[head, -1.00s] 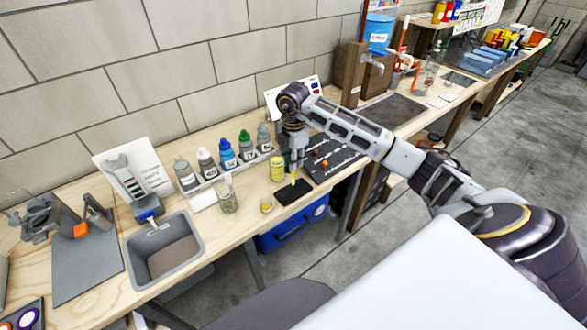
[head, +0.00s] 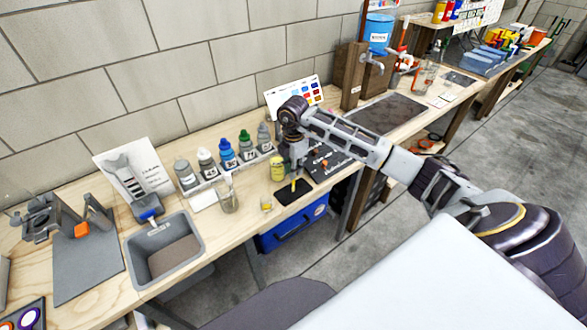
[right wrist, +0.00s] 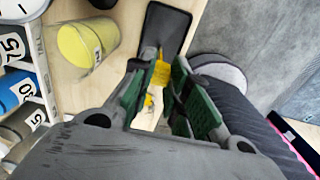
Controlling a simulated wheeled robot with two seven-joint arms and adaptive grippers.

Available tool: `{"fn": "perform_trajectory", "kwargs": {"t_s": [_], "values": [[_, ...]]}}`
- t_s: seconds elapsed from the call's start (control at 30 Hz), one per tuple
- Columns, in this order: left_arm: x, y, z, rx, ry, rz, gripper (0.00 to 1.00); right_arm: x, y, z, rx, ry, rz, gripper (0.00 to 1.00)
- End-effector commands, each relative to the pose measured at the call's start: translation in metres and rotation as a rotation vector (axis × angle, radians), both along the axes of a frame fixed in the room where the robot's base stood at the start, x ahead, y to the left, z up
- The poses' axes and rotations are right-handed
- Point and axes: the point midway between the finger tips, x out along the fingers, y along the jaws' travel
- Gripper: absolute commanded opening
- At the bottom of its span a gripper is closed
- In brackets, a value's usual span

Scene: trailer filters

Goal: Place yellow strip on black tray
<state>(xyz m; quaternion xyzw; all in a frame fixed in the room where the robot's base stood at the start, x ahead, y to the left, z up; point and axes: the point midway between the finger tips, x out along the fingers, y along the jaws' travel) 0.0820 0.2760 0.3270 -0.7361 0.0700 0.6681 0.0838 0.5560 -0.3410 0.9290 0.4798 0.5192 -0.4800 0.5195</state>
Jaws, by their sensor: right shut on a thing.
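The small black tray (head: 296,194) lies flat near the bench's front edge. It also shows at the top of the right wrist view (right wrist: 166,28). My right gripper (head: 295,172) is just above it, pointing down. It is shut on the yellow strip (head: 293,185), which sticks out below the fingers over the tray. In the right wrist view, the yellow strip (right wrist: 160,73) sits between the green-padded fingertips (right wrist: 163,80), at the tray's near end. Whether the strip touches the tray is not clear. My left gripper is out of view.
A yellow container (head: 277,169) stands close left of the gripper, with a glass jar (head: 227,195) and a rack of paint bottles (head: 228,154) further left. A dark panel with pegs (head: 330,162) is right behind. A grey sink bin (head: 165,250) stands left.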

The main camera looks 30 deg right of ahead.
Motion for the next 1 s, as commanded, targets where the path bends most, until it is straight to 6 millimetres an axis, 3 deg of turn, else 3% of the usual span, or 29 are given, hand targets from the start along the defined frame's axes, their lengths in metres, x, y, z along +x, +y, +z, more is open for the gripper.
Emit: {"fn": "perform_trajectory", "kwargs": {"t_s": [0.07, 0.1, 0.23, 0.73, 1.0], "values": [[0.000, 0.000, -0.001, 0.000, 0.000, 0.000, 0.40, 0.000, 0.000, -0.002, 0.000, 0.000, 0.000, 0.08], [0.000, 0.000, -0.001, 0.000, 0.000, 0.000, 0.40, 0.000, 0.000, -0.002, 0.000, 0.000, 0.000, 0.21], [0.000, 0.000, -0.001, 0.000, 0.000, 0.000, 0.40, 0.000, 0.000, -0.002, 0.000, 0.000, 0.000, 0.38], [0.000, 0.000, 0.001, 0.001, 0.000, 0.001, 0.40, 0.000, 0.000, 0.002, 0.000, 0.000, 0.000, 0.39], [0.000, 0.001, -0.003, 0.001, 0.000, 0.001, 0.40, 0.001, 0.000, 0.028, -0.001, -0.002, 0.000, 0.39]]}}
